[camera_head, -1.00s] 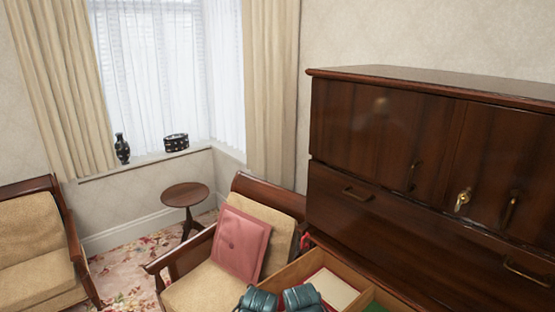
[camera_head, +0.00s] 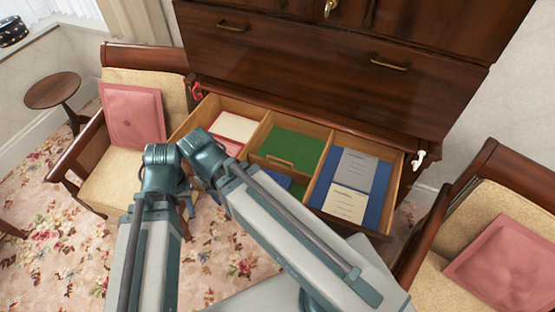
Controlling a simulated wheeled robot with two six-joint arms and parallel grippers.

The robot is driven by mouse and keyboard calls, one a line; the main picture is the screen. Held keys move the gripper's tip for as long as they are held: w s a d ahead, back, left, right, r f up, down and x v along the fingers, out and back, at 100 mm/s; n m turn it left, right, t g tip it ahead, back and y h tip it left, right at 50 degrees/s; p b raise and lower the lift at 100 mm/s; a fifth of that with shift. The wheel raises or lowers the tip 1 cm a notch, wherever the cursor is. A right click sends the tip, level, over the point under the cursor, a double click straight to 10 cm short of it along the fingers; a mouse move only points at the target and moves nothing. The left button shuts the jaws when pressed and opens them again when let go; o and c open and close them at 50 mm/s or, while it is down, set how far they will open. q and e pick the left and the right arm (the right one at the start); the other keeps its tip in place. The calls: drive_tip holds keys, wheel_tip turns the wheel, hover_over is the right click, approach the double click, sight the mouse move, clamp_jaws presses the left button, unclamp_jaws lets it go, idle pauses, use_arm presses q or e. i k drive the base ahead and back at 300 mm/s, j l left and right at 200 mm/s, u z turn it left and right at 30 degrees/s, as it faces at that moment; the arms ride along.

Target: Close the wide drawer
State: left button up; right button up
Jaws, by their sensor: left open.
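The wide drawer (camera_head: 259,133) is pulled out from the lower part of the dark wooden cabinet (camera_head: 300,50). Its pale wooden dividers make compartments lined in red, green and blue, with papers or booklets lying inside. My arm links cover its left front part. My left gripper (camera_head: 188,206) shows only in a small part below my arm joints, left of the drawer's front and mostly hidden behind the links. It is open, and I see nothing between its fingers. I cannot tell whether it touches the drawer. My right gripper is not in view.
An armchair with a pink cushion (camera_head: 133,114) stands close to the drawer's left side, and another with a pink cushion (camera_head: 505,262) is at the right. A small round table (camera_head: 53,90) stands at the far left.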

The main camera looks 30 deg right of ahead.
sight(314, 150)
drive_tip(key=z, duration=0.75)
drive_tip(key=k, duration=0.15)
drive_tip(key=k+j, duration=0.1)
drive_tip(key=j, duration=0.25)
drive_tip(key=k+j+u, duration=0.1)
drive_tip(key=j, duration=0.4)
drive_tip(key=i+u, duration=0.05)
